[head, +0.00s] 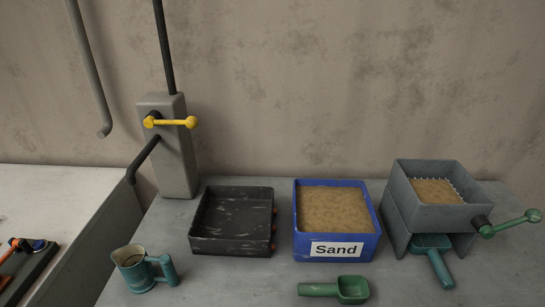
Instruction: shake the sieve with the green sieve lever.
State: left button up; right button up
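The sieve (438,204) is a grey box on side legs at the right of the table, with sand (436,191) in its top. The green sieve lever (511,223) sticks out from the sieve's front right side, pointing right and slightly up, with a round knob at its end. A teal scoop (434,258) lies under the sieve, its handle toward the front. Neither of my grippers is in view.
A blue sand box (337,249), a black tray (232,244), a green scoop (337,289) and a teal mug (138,268) stand on the grey table. A grey post with a yellow lever (170,122) stands at the back left. Table right of the sieve is clear.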

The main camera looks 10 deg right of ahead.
aim_at(533, 216)
jog(key=z, duration=1.95)
